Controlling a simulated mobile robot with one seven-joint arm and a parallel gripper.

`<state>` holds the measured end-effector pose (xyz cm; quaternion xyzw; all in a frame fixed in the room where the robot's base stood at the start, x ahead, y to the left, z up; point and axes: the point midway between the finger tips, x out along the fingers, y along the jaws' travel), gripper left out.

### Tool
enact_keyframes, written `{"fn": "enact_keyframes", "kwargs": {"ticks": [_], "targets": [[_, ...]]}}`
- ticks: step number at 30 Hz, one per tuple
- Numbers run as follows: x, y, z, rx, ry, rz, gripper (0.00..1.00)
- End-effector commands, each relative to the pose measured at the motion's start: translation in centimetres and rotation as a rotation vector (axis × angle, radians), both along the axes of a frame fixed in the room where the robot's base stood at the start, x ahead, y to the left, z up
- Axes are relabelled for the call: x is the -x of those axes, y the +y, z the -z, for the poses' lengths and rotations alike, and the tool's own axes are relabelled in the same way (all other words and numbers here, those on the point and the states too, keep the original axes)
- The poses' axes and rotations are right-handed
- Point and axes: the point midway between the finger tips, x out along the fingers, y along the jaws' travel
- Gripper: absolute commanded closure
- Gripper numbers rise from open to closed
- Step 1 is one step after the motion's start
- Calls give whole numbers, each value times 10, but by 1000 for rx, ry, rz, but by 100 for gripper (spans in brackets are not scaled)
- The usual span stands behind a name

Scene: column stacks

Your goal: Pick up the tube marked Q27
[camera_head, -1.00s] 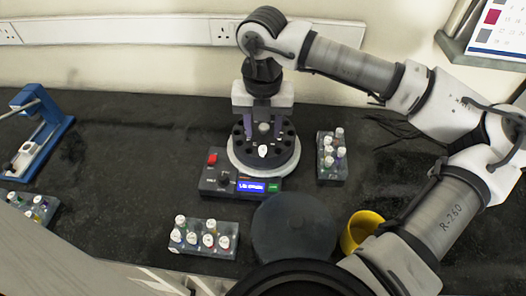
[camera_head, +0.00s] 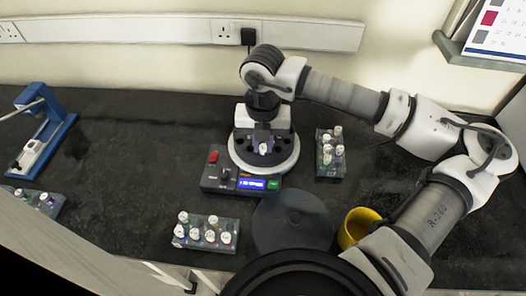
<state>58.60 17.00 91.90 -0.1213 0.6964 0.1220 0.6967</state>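My gripper (camera_head: 262,142) points down over the dark rotor of a small centrifuge (camera_head: 242,173), its fingers low among the rotor holes. A white-capped tube (camera_head: 264,148) shows at the front of the rotor, very close to the fingers. I cannot tell whether the fingers touch it or how far apart they are. The gripper body hides the rear of the rotor. No marking is legible on any cap, so I cannot tell which tube is Q27.
Tube racks stand at the front (camera_head: 206,233), right of the centrifuge (camera_head: 331,153) and far left (camera_head: 30,203). A round dark lid (camera_head: 292,222) and yellow cup (camera_head: 358,226) lie in front. A blue device (camera_head: 44,130) stands left. Bare counter lies between.

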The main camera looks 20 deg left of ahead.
Motion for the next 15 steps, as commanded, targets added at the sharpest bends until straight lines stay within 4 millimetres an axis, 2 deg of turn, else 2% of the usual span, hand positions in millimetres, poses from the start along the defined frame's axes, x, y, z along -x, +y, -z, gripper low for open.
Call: {"fn": "enact_keyframes", "kwargs": {"ticks": [1,3,15], "targets": [[0,0,0,0,0,0,94],[0,0,0,0,0,0,100],[0,0,-1,0,0,0,100]]}}
